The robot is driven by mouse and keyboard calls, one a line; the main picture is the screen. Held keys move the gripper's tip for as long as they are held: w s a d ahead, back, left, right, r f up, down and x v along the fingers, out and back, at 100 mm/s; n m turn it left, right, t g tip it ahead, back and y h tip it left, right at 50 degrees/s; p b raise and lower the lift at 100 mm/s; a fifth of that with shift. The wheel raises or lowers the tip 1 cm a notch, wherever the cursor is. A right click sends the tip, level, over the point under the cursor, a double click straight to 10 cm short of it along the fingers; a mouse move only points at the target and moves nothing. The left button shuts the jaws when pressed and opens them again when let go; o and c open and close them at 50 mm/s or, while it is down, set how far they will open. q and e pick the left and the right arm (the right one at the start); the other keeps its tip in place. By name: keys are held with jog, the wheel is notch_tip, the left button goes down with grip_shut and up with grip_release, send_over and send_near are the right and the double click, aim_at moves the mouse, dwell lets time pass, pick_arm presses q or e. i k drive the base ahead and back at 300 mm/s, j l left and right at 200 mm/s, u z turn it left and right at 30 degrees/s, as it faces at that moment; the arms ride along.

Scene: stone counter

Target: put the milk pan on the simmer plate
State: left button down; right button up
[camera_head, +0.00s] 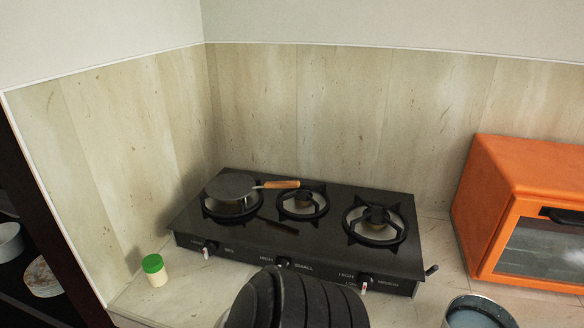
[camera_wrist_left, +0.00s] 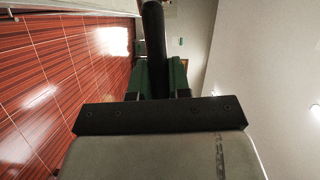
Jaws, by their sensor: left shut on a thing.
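My left gripper (camera_wrist_left: 160,80) is shut on a dark round handle (camera_wrist_left: 154,45) in the left wrist view. The black hob (camera_head: 270,228) has three burners in a row. The middle one (camera_head: 302,201), the smallest, is bare and sits above the "SMALL" label. My right gripper is out of view.
A dark frying pan (camera_head: 231,187) with a wooden handle stands on the left burner; its handle reaches towards the middle burner. The right burner (camera_head: 375,218) is bare. A green-lidded jar (camera_head: 154,269) stands at front left, an orange oven (camera_head: 515,215) at right.

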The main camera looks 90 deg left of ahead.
aim_at(236, 198)
jog(key=k+u, duration=0.25)
jog(key=k, duration=0.2)
jog(key=k+j+u, duration=0.25)
jog(key=k, duration=0.25)
jog(key=l+u, duration=0.1)
jog(key=u, duration=1.1)
